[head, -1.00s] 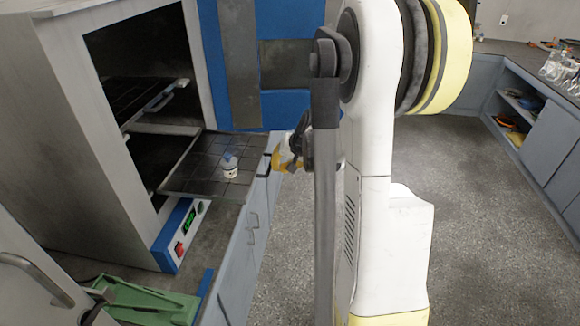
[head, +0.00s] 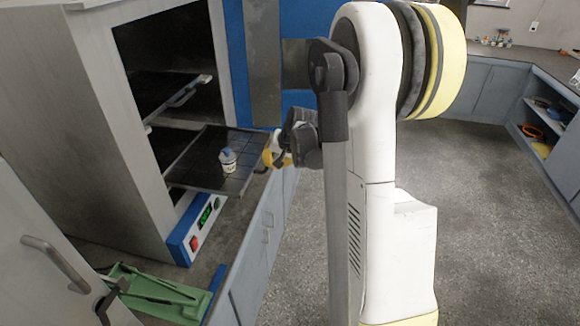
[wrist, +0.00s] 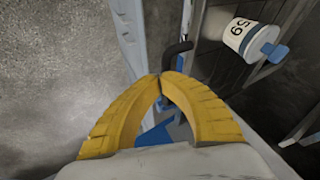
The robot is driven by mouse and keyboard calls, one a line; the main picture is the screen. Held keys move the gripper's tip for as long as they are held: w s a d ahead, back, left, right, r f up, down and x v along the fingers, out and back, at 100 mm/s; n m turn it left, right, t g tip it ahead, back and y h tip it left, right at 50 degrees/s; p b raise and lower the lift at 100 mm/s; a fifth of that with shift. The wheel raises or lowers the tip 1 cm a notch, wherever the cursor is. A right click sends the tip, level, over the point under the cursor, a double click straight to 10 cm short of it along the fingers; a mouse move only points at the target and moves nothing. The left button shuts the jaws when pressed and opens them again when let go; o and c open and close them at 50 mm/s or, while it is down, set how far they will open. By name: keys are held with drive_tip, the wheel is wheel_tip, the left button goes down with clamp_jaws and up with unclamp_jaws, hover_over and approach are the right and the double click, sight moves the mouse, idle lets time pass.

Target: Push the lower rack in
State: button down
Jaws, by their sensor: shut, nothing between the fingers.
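The lower rack (head: 205,175), a dark wire shelf, is pulled out of the grey oven-like cabinet. A white container with a blue lid (head: 228,160) stands upright on it. In the wrist view the container (wrist: 243,38) bears a printed number, and rack bars (wrist: 292,40) show around it. My yellow-fingered gripper (head: 271,155) is at the front edge of the rack. Its fingertips (wrist: 158,79) meet, with nothing between them. A dark bent bar (wrist: 178,47) shows just beyond the tips. I cannot tell whether the fingers touch the rack.
The upper rack (head: 165,95) sits mostly inside the cabinet (head: 105,130). A control panel (head: 196,228) is at its base. The open door (head: 35,215) and a green device (head: 160,295) are at lower left. Blue drawers (head: 262,235) stand below. Floor on the right is clear.

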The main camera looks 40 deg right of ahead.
sight(203, 155)
drive_tip(key=w+a, duration=0.5)
drive_tip(key=w, duration=0.1)
drive_tip(key=w+a, duration=0.5)
drive_tip(key=w, duration=0.2)
drive_tip(key=w+a, duration=0.5)
drive_tip(key=w, duration=0.1)
drive_tip(key=shift+w+b, duration=0.15)
drive_tip(key=shift+b, duration=0.15)
